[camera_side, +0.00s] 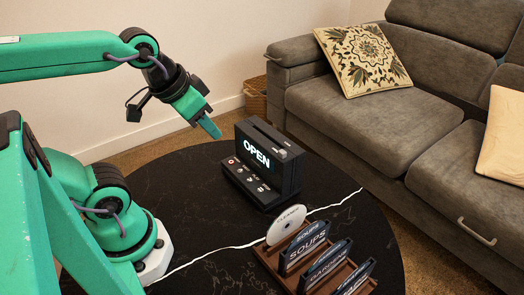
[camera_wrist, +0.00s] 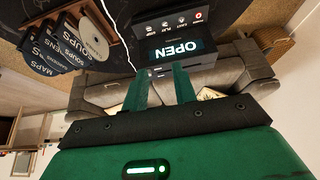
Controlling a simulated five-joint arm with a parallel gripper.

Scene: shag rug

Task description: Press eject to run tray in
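The black disc player (camera_side: 262,165) stands on the round dark table, its display (camera_side: 256,153) lit with "OPEN". A row of small round buttons (camera_side: 250,177) runs along its sloped front, one ringed in red. I cannot make out a tray. In the wrist view the player (camera_wrist: 172,40) appears upside down beyond my fingers. My gripper (camera_side: 213,129) hangs above and left of the player, clear of it. In the wrist view its two green fingers (camera_wrist: 162,88) are apart with nothing between them.
A wooden rack (camera_side: 268,262) with a pale disc (camera_side: 287,226) and several dark labelled cases (camera_side: 304,246) stands in front of the player. A white cable (camera_side: 225,248) crosses the table (camera_side: 205,195). The table is bare left of the player. A grey sofa (camera_side: 370,125) stands behind.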

